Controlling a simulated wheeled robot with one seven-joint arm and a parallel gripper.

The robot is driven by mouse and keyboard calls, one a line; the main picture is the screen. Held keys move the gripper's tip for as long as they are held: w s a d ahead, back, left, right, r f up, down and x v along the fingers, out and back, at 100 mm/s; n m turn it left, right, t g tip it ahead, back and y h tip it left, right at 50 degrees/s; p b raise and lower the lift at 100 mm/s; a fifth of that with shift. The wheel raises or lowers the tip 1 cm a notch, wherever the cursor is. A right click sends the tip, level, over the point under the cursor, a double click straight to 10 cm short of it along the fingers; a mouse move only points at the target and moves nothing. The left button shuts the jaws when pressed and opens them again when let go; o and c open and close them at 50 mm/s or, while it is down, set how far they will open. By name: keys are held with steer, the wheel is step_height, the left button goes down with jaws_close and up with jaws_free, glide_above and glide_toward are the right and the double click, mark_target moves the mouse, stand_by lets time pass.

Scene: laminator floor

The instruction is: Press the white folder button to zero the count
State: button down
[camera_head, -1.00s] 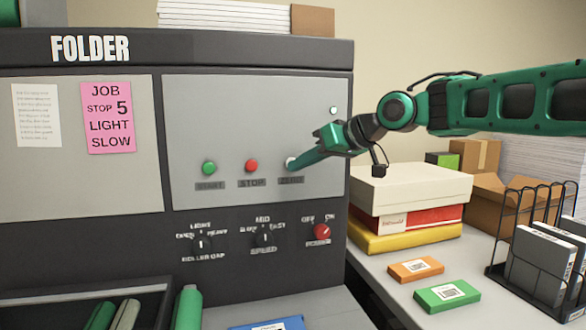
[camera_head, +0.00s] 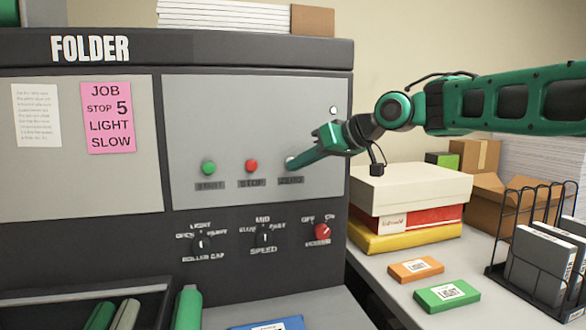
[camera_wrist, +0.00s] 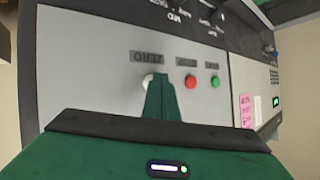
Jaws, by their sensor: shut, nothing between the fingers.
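The folder (camera_head: 90,49) is a dark machine with a light grey control panel. The white button (camera_head: 289,162) is at the right of a row, above a label that reads ZERO in the wrist view. My gripper (camera_head: 293,166) is shut and empty, its tip at the white button and covering most of it. In the wrist view the white button (camera_wrist: 148,80) shows beside my gripper's tip (camera_wrist: 160,80). I cannot tell how far the button is pushed in.
Green (camera_head: 208,167) and red (camera_head: 252,166) buttons sit left of the white one. Knobs line the dark strip below, including a red power knob (camera_head: 322,231). Stacked boxes (camera_head: 410,190) and a wire rack (camera_head: 520,240) stand on the right table.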

steer(key=shift+s+d, duration=0.25)
steer(key=shift+s, duration=0.55)
steer(key=s, duration=0.2)
steer(key=s+d, duration=0.1)
steer(key=s, duration=0.1)
steer(key=shift+s+d, duration=0.2)
steer(key=shift+s, duration=0.2)
stand_by(0.5)
